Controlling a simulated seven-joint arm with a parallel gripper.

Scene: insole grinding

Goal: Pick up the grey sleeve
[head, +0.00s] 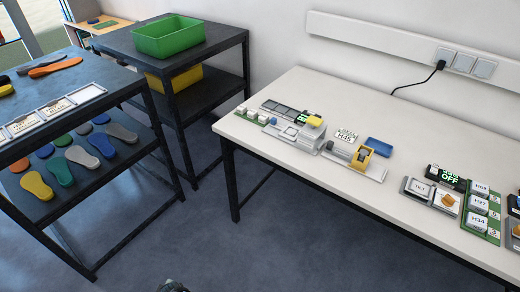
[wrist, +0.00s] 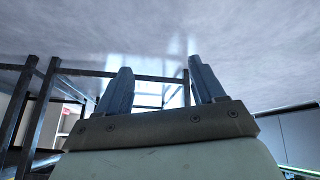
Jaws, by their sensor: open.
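I cannot single out a grey sleeve for certain in the head view. Small pale grey pieces stand on a green board (head: 251,113) at the left end of the white table, beside a grey device with a yellow part (head: 314,122). My gripper (wrist: 160,68) shows in the wrist view with its two blue-grey fingers apart and nothing between them. It is away from the table tops, with dark frame legs and a smooth grey surface beyond it.
The white table (head: 290,152) also carries a blue tray (head: 379,147), a yellow holder (head: 362,157) and labelled blocks (head: 480,204) at right. A dark rack (head: 58,222) at left holds coloured insoles. A green bin (head: 168,36) stands behind. Floor between is clear.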

